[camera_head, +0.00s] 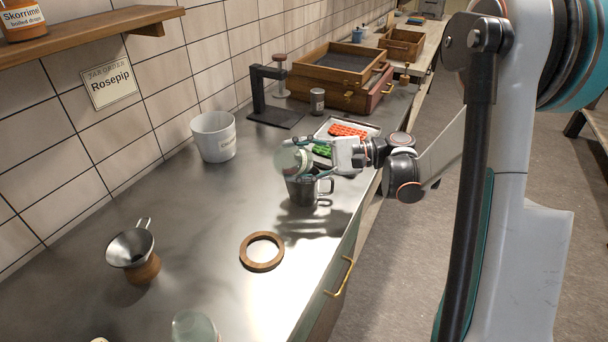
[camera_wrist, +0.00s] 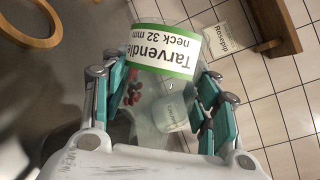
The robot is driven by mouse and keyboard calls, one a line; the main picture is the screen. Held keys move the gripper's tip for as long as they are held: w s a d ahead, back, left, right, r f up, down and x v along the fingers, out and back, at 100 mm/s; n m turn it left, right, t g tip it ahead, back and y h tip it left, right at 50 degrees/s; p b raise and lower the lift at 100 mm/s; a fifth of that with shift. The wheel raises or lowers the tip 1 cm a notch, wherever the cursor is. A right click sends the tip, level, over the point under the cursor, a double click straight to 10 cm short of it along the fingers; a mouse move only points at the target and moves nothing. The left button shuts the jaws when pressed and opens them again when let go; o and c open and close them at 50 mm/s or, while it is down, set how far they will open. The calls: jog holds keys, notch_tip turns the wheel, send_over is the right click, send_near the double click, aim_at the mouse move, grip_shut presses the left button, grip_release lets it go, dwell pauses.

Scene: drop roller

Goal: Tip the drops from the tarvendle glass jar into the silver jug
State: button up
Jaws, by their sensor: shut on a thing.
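The tarvendle glass jar (camera_head: 290,160) is clear and hangs in the air above the silver jug (camera_head: 301,190), which stands on the counter. In the wrist view the jar's green-edged white label (camera_wrist: 165,52) reads "Tarvendle neck 32 mm" upside down. A few red drops (camera_wrist: 132,92) show in the jar, behind the glass. My gripper (camera_wrist: 165,105) is shut around the jar, with teal pads on both sides; it also shows in the head view (camera_head: 318,155). The jar looks tilted, but I cannot tell how far. Its mouth is not clear, and I see no drops in the jug.
A white tub (camera_head: 214,136) stands behind left. A black stand (camera_head: 268,100) is farther back. A wooden ring (camera_head: 262,251), a steel funnel (camera_head: 131,248) and another glass jar (camera_head: 194,327) are nearer.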

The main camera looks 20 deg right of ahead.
jog(key=shift+w+d+r+m+y+b, duration=0.3)
jog(key=shift+m+y+b, duration=0.1)
jog(key=shift+m, duration=0.3)
jog(key=shift+w+d+r+m+y+b, duration=0.25)
jog(key=shift+m+y+b, duration=0.15)
jog(key=shift+m, duration=0.3)
dwell(0.7)
jog(key=shift+w+d+r+m+t+y, duration=0.1)
jog(key=shift+w+d+m+t+y, duration=0.35)
jog(key=shift+m, duration=0.55)
jog(key=shift+w+d+r+m+t+y, duration=0.1)
jog(key=shift+w+d+m+t+y, duration=0.3)
jog(key=shift+m, duration=0.6)
dwell(2.8)
